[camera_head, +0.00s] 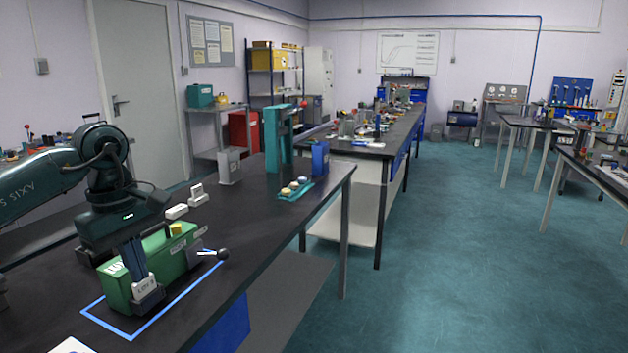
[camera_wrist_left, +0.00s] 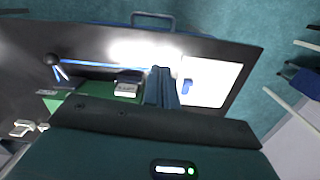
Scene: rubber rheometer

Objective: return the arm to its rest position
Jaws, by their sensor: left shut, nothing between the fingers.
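My left arm comes in from the left in the head view. Its gripper (camera_head: 146,282) points down in front of the green instrument (camera_head: 178,256) and hides part of it. In the left wrist view the two dark fingers (camera_wrist_left: 162,88) are together and hold nothing. The green instrument (camera_wrist_left: 128,99) shows beside them there, partly hidden by my gripper body. I cannot tell whether the fingers touch it. A lever with a black ball knob (camera_head: 222,254) sticks out at the instrument's right end. My right gripper is not in view.
The instrument stands on a black bench inside a blue tape outline (camera_head: 150,325). A white sheet (camera_head: 72,347) lies at the near edge. Farther along are a small white block (camera_head: 177,211), a grey container (camera_head: 229,165), a teal frame (camera_head: 276,140) and a teal tray (camera_head: 283,198).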

